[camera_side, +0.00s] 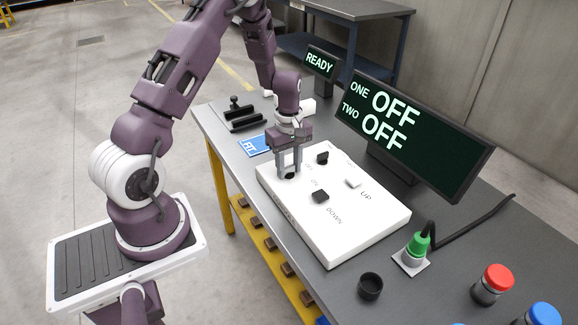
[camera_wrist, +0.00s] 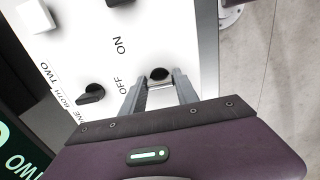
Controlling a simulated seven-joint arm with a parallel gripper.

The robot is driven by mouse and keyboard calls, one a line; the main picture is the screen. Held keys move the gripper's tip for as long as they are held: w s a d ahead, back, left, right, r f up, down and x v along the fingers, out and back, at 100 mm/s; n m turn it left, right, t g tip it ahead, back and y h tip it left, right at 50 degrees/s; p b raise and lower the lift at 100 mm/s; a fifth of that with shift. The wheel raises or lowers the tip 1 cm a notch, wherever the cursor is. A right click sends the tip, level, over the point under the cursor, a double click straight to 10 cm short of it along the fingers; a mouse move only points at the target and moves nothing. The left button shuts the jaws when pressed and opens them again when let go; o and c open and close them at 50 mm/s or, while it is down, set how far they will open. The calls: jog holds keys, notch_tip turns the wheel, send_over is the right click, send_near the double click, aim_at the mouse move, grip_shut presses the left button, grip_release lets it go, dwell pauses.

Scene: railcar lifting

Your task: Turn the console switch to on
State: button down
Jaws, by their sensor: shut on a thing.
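The white console (camera_side: 375,225) lies on the grey table. The console switch (camera_wrist: 160,73) is a small dark knob near the console edge, beside the printed words OFF and ON. In the side view the knob (camera_side: 289,175) is mostly hidden by the fingers. My gripper (camera_side: 288,170) points down over it, and in the wrist view its two fingers (camera_wrist: 159,86) are shut on it, one on each side. Which way the knob points I cannot tell. The large display (camera_side: 415,135) reads ONE OFF and TWO OFF.
A black selector knob (camera_wrist: 92,94) marked ONE, BOTH, TWO sits near the gripper. A black button (camera_side: 320,196) and a white button (camera_side: 352,182) are by DOWN and UP. A small screen (camera_side: 320,63) reads READY. A green plug (camera_side: 417,243) stands right of the console.

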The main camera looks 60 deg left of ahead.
aim_at(289, 166)
jog(key=m, duration=0.5)
jog(key=shift+m, duration=0.4)
jog(key=m, duration=0.6)
dwell(0.7)
jog(key=c, duration=0.9)
grip_release()
jog(key=shift+r, duration=0.1)
notch_tip(289, 166, up, 6)
jog(key=shift+r, duration=0.5)
